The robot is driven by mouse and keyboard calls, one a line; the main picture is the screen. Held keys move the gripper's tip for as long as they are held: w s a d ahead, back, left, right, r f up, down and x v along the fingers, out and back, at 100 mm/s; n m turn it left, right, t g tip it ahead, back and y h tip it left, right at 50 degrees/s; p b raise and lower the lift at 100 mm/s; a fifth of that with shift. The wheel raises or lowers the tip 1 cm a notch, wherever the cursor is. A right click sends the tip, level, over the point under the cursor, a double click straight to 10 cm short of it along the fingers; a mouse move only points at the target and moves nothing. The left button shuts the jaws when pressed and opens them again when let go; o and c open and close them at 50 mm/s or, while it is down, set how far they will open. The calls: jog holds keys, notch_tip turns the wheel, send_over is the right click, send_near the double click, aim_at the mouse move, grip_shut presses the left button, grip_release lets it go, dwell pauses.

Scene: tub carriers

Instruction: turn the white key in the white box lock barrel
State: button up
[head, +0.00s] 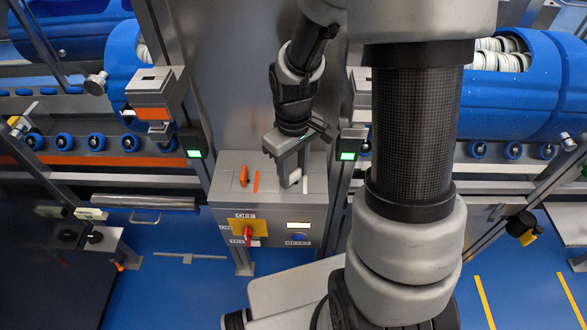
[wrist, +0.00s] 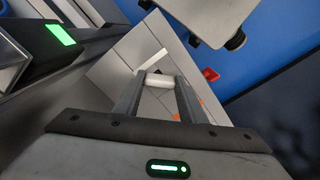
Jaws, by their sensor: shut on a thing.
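The grey metal lock box (head: 225,188) stands low in the middle of the head view. My gripper (head: 292,176) points down over the right part of its top and is shut on the white key (head: 295,175). In the wrist view the white key (wrist: 160,80) lies crosswise between the two fingertips (wrist: 160,84). The white box lock barrel is hidden under the key and fingers, so I cannot tell how deep the key sits. A white strip (head: 305,185) lies on the box top just right of the key; it also shows in the wrist view (wrist: 150,59).
An orange key (head: 243,175) and an orange strip (head: 256,182) are on the box's left part. The box front has a red switch (head: 248,233) on a yellow plate and a blue button (head: 298,237). Posts with green lights (head: 194,153) (head: 347,156) flank the box.

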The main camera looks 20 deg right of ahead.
jog(key=n+p, duration=0.1)
jog(key=n, duration=0.1)
jog(key=shift+r+n, duration=0.1)
jog(key=shift+n, duration=1.1)
jog(key=shift+n+p, duration=0.6)
jog(key=shift+p, duration=0.1)
jog(key=shift+n+p, duration=0.7)
jog(key=shift+n, duration=0.9)
